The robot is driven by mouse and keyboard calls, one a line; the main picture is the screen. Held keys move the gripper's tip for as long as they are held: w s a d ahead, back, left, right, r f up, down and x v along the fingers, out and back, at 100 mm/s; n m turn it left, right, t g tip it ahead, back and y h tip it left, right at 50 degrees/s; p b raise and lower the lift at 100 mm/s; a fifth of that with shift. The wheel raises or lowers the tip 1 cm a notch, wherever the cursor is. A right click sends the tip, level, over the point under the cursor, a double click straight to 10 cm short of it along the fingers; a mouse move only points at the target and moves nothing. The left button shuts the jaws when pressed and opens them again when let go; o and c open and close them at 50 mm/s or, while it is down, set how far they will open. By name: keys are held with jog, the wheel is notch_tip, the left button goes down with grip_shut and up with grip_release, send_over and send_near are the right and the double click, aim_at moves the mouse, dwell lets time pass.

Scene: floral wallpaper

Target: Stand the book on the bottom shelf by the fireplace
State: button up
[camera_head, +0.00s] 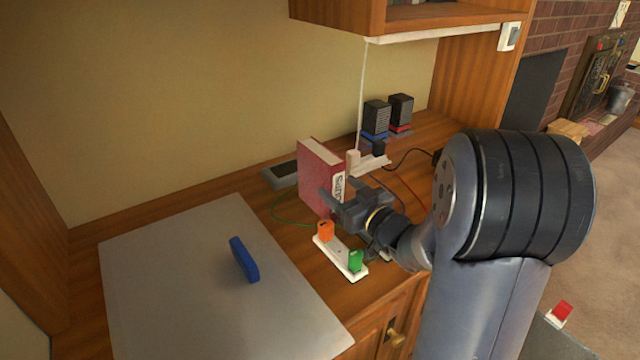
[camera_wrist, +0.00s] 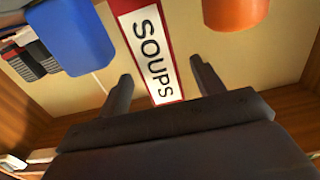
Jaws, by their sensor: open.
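The red book (camera_head: 318,182) stands upright on the wooden counter (camera_head: 240,208), its white label facing my gripper. In the wrist view its spine (camera_wrist: 147,45) reads "SOUPS" and shows between my fingers. My gripper (camera_head: 334,196) is open at the spine, with one finger to each side; it also shows in the wrist view (camera_wrist: 160,75). Whether the fingers touch the book cannot be told. A wooden shelf unit (camera_head: 450,14) hangs above the counter. The brick fireplace (camera_head: 560,45) is at the upper right.
A white power strip (camera_head: 340,257) with orange and green plugs lies close below my gripper. Another strip (camera_head: 372,163), cables and black plug adapters (camera_head: 376,118) are behind. A grey board (camera_head: 185,285) with a blue block (camera_head: 243,260) fills the counter's left.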

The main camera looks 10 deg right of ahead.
aim_at(326, 176)
jog(key=x, duration=0.6)
jog(key=shift+c, duration=0.4)
jog(key=shift+r, duration=0.1)
grip_shut()
